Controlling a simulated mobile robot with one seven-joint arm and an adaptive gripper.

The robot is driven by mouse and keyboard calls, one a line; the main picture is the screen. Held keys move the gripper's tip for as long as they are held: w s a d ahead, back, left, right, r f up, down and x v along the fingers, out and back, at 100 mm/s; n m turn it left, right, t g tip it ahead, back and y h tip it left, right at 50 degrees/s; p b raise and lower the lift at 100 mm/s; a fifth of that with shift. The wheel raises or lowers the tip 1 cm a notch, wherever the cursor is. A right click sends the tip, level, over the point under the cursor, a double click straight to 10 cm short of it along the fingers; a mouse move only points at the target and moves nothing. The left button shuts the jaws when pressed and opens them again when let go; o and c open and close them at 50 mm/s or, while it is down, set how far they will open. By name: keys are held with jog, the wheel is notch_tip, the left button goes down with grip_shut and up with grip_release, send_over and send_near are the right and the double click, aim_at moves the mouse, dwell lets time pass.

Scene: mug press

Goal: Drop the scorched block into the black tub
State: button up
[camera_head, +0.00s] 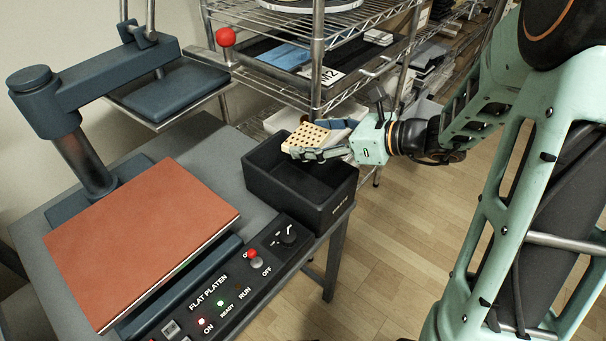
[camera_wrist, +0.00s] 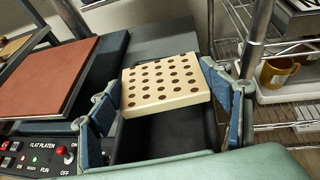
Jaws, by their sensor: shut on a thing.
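The scorched block (camera_head: 306,137) is a pale wooden slab with rows of dark round spots. My gripper (camera_head: 318,143) is shut on it and holds it over the black tub (camera_head: 300,195). In the wrist view the block (camera_wrist: 162,82) sits between the two blue-padded fingers of my gripper (camera_wrist: 165,105). The black tub is an open box at the right end of the press table; its dark inside shows below the block in the wrist view (camera_wrist: 165,140). The part of its floor under the block and gripper is hidden.
The flat press with its reddish-brown platen (camera_head: 145,235) stands left of the tub. A control panel (camera_head: 220,290) with knobs and lights runs along the table's front edge. A wire shelf (camera_head: 320,70) stands behind the tub. A mustard mug (camera_wrist: 277,72) shows at right in the wrist view.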

notch_tip(320, 180, down, 6)
jog(key=b, duration=0.5)
jog(key=o, duration=1.3)
jog(key=shift+r, duration=0.1)
jog(key=shift+s, duration=0.1)
jog(key=v, duration=1.2)
